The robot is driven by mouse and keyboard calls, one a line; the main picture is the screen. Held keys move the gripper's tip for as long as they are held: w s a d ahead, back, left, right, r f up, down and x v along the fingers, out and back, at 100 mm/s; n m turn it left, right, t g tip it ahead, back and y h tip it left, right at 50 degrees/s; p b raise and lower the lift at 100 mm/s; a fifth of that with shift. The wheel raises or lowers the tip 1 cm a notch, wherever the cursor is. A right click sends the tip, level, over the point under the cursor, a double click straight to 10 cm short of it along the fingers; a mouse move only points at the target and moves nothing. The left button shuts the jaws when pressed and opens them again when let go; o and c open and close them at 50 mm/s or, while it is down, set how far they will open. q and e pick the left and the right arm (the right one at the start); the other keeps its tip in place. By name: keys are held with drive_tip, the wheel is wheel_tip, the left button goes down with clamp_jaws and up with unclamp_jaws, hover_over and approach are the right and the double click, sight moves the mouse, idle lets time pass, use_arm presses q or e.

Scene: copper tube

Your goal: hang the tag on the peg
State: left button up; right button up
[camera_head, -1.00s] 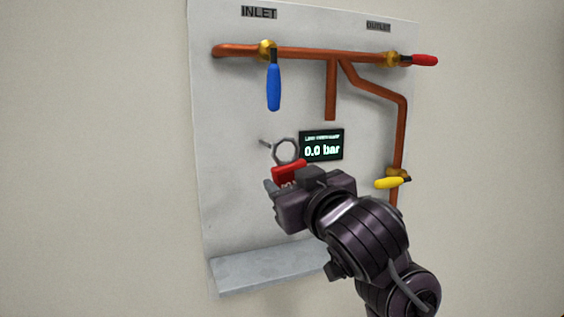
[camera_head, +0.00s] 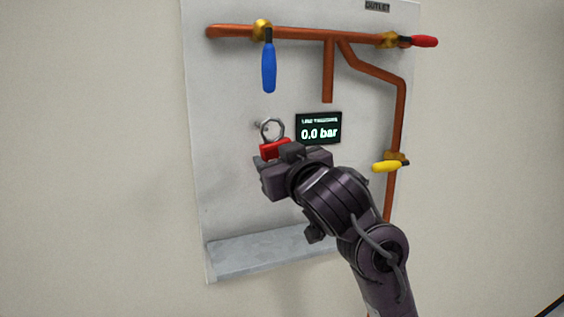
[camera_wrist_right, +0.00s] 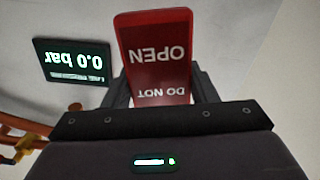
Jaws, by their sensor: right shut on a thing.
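The red tag (camera_head: 275,148) has a metal ring (camera_head: 272,129) at its top. It is held upright in front of the wall panel. My right gripper (camera_head: 266,163) is shut on the tag's lower part. In the right wrist view the tag (camera_wrist_right: 158,45) fills the space between the fingers, with "DO NOT OPEN" upside down. The small grey peg (camera_head: 257,125) shows at the ring's left edge and is partly hidden by it. I cannot tell whether the peg is through the ring. My left gripper is not in view.
A dark display (camera_head: 318,128) reading 0.0 bar is right of the ring. Copper pipes (camera_head: 328,75) carry a blue handle (camera_head: 268,68) above, a red one (camera_head: 424,41) and a yellow one (camera_head: 386,166). A grey ledge (camera_head: 250,254) is below. The panel left of the peg is clear.

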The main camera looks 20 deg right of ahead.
drive_tip(key=shift+w, duration=0.5)
drive_tip(key=shift+w+a+f+b, duration=0.1)
drive_tip(key=shift+w+f+b, duration=0.15)
drive_tip(key=shift+w, duration=0.25)
drive_tip(key=shift+w+d+f+b, duration=0.1)
drive_tip(key=shift+w+b, duration=0.2)
drive_tip(key=shift+w, duration=0.25)
drive_tip(key=shift+w+a+f+b, duration=0.1)
drive_tip(key=shift+w+f+b, duration=0.15)
drive_tip(key=shift+w, duration=0.25)
drive_tip(key=o, duration=1.1)
drive_tip(key=shift+c, duration=0.2)
drive_tip(key=shift+s, duration=0.15)
